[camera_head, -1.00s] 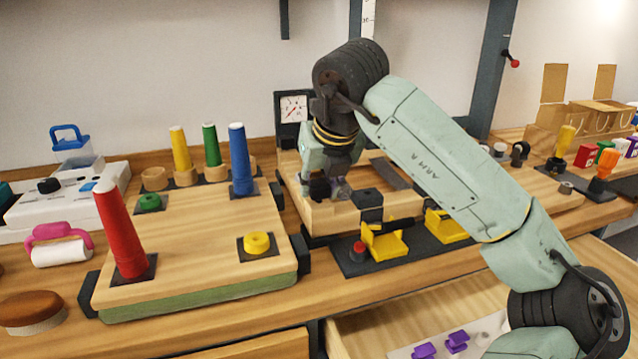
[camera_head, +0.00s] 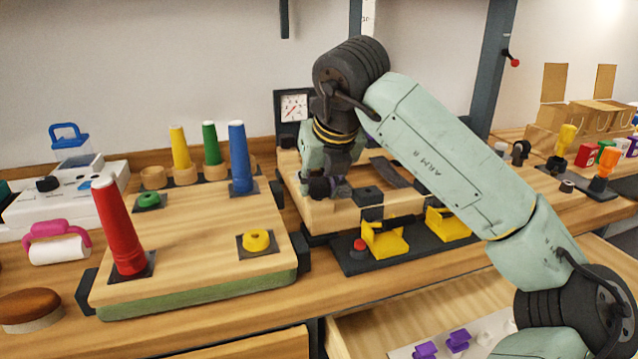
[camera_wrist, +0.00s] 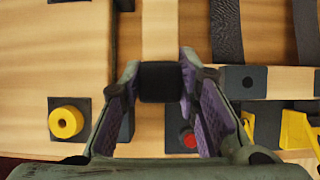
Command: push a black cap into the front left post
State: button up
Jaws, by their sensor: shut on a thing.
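My gripper (camera_wrist: 160,85) is shut on a black cap (camera_wrist: 160,82), which sits level between the purple-padded fingers in the wrist view. In the head view my gripper (camera_head: 328,188) is at the front left corner of the wooden frame (camera_head: 345,213). There the cap is hard to tell from the dark fingers. The front left post is hidden beneath the cap and fingers, so I cannot tell how far the cap is seated. A dark block (camera_head: 369,196) with a small hole tops the frame's front right corner; it also shows in the wrist view (camera_wrist: 240,82).
Left of the frame is a wooden board (camera_head: 200,235) with a red cone (camera_head: 118,228), a blue cone (camera_head: 240,160), a green ring (camera_head: 148,200) and a yellow ring (camera_head: 256,241). In front are a red button (camera_head: 359,246) and yellow holders (camera_head: 385,240). A gauge (camera_head: 293,107) stands behind.

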jog(key=shift+s+f, duration=0.1)
jog(key=shift+f, duration=0.3)
jog(key=o, duration=0.9)
jog(key=shift+f, duration=0.1)
jog(key=shift+o, duration=0.2)
jog(key=shift+o, duration=0.3)
jog(key=shift+r, duration=0.2)
jog(key=o, duration=0.3)
jog(key=shift+r, duration=0.1)
